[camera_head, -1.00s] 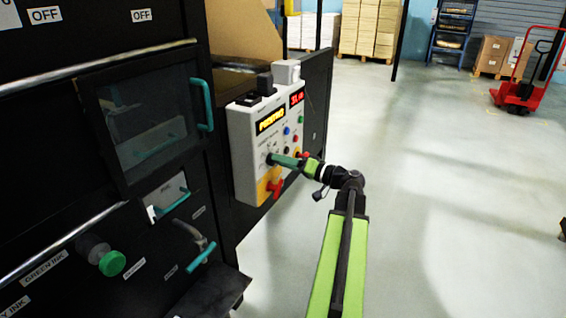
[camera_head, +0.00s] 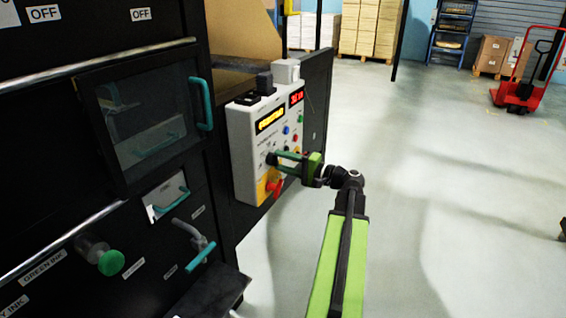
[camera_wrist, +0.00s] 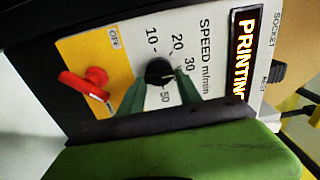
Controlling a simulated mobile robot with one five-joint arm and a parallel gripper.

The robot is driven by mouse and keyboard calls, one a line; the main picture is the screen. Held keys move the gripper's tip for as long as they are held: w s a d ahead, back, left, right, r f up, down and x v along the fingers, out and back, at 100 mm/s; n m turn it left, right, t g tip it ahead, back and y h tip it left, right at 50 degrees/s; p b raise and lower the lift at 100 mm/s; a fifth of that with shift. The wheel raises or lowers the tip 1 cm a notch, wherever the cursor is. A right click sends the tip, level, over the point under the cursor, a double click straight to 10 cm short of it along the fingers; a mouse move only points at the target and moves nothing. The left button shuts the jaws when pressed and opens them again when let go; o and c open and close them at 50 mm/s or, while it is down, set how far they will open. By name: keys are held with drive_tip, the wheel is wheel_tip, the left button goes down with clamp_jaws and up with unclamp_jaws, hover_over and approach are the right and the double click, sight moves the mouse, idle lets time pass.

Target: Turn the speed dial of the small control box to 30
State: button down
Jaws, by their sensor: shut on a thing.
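The light grey control box (camera_head: 243,149) is fixed beside the black machine. Its black speed dial (camera_wrist: 159,71) sits among the printed marks 10, 20, 30 and 50. A pale mark on the dial seems to face the stretch between 30 and 50, partly hidden by a finger; its exact setting is unclear. My gripper (camera_head: 277,158) reaches the box front from the right, and its green fingers (camera_wrist: 160,80) are shut on the dial, one on either side. The yellow display (camera_wrist: 245,55) reads PRINTING in the wrist view. The red display (camera_head: 297,96) is too small to read surely.
A red rotary switch (camera_wrist: 85,85) on a yellow panel sits close beside the dial, marked OFF. Small coloured buttons (camera_head: 286,130) lie right of the dial. Open floor (camera_head: 450,200) spreads to the right, with a red pallet truck (camera_head: 520,93) far back.

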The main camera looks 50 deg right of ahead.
idle(0.3)
drive_tip(key=c, duration=0.8)
unclamp_jaws()
drive_tip(key=shift+w, duration=0.1)
drive_tip(key=v, duration=1.7)
drive_tip(key=shift+s, duration=0.25)
